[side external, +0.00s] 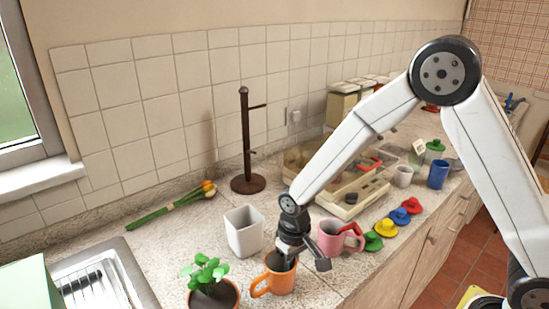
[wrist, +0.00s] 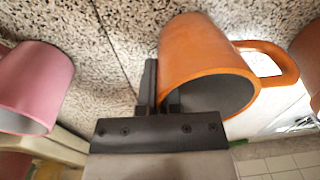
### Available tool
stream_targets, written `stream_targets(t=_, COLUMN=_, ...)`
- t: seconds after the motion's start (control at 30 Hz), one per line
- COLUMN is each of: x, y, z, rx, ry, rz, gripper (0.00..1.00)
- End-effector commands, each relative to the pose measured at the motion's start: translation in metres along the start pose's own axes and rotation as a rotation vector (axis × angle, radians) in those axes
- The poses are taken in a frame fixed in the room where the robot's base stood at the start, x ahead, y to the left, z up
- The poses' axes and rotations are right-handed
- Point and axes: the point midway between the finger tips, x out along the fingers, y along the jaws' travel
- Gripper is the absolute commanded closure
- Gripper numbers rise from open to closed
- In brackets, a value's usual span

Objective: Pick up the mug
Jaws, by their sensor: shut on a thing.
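An orange mug (side external: 281,278) is upright at the front of the speckled counter, its handle pointing left in the side view. My gripper (side external: 286,257) comes down on its rim from above. In the wrist view the orange mug (wrist: 195,50) fills the upper middle, its handle to the right. One finger of my gripper (wrist: 160,100) is outside the mug's wall and the other reaches inside the rim, so it is shut on the wall. I cannot tell whether the mug's base touches the counter.
A pink mug (side external: 332,240) stands close on the right, a potted plant (side external: 213,293) on the left. Behind are a white square cup (side external: 243,233) and a dark mug stand (side external: 246,150). Colored lids (side external: 386,227) lie along the front edge. A sink (side external: 100,275) is at left.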

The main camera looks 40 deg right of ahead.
Motion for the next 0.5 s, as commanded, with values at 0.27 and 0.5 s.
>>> stream_targets(t=0.27, x=-0.0005, y=-0.0001, z=-0.0004, rx=0.000, ry=0.001, rz=0.000, gripper=1.00)
stream_targets(t=0.5, x=-0.0033, y=-0.0003, z=-0.0006, rx=0.000, ry=0.002, rz=-0.001, gripper=1.00)
